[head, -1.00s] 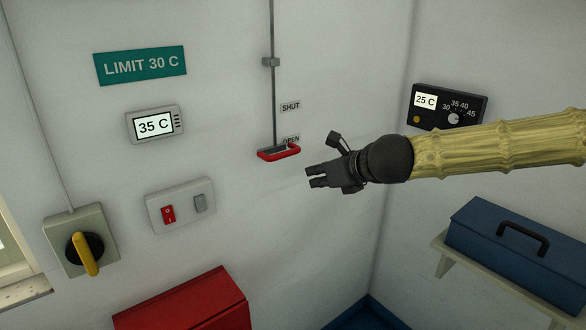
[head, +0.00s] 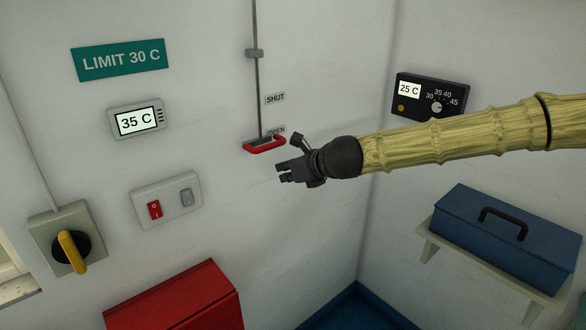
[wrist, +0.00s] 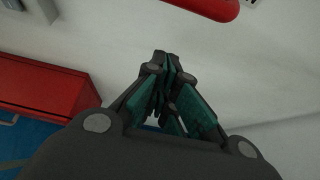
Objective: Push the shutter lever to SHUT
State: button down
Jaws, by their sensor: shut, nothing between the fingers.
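The shutter lever has a red handle (head: 265,146) at the foot of a thin vertical rod (head: 257,90) on the wall. The handle sits level with the OPEN label (head: 276,131), below the SHUT label (head: 275,98). My gripper (head: 281,173) is in front of the wall, just below and right of the handle, and appears apart from it. In the wrist view my gripper (wrist: 160,58) is shut and empty. The red handle (wrist: 208,6) shows at the top edge there, beyond and above the fingertips.
On the wall are a 35 C display (head: 136,121), a switch plate (head: 167,200), a yellow rotary knob (head: 73,252) and a black 25 C dial box (head: 431,96). A red cabinet (head: 180,295) stands below. A blue toolbox (head: 505,235) sits on a right-hand shelf (head: 490,268).

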jog(key=w+a+r+p, duration=0.1)
jog(key=w+r+p, duration=0.1)
jog(key=shift+w+a+r+p, duration=0.15)
jog(key=shift+a+r+p, duration=0.2)
jog(key=shift+a, duration=0.05)
dwell(0.5)
notch_tip(320, 180, up, 11)
jog(key=p, duration=0.6)
jog(key=shift+f, duration=0.1)
